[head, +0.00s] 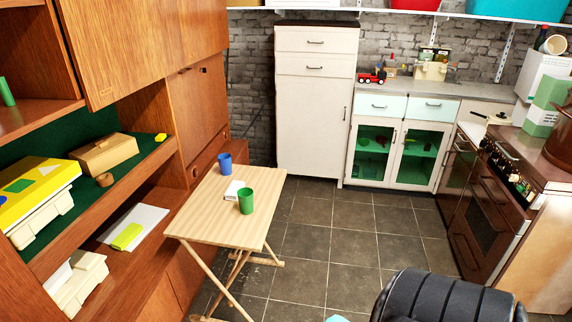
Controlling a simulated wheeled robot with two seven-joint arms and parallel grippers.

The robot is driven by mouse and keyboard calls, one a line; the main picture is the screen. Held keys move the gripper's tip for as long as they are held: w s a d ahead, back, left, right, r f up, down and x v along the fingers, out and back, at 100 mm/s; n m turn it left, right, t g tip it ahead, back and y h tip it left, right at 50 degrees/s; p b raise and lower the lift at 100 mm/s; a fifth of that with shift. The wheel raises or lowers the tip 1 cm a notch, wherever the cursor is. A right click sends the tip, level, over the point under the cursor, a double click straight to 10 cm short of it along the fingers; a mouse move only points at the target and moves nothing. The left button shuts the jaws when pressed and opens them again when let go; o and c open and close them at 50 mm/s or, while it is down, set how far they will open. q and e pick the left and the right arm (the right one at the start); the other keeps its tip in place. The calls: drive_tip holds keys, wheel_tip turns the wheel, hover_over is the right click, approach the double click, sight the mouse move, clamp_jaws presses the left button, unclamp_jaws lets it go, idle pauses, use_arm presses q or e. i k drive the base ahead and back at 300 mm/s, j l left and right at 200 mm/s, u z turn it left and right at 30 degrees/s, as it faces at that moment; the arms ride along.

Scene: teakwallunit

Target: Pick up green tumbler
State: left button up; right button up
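A green tumbler (246,201) stands upright on a small light-wood folding table (207,222), near the table's right edge. A blue tumbler (225,162) stands at the table's far end. A small white flat item (233,190) lies between them, close to the green tumbler. Another green cylindrical thing (6,92) stands on an upper shelf at the far left, partly cut by the picture edge; I cannot tell what it is. Neither of my grippers is in view, and nothing touches the green tumbler on the table.
A teak wall unit (152,128) with loaded shelves fills the left, close beside the table. A black padded thing (450,297) stands at the bottom right. A white cupboard (316,115) and brown stove (490,190) stand beyond. Tiled floor (350,245) right of the table is clear.

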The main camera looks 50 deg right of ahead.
sight(245, 195)
drive_tip(key=z, duration=1.3)
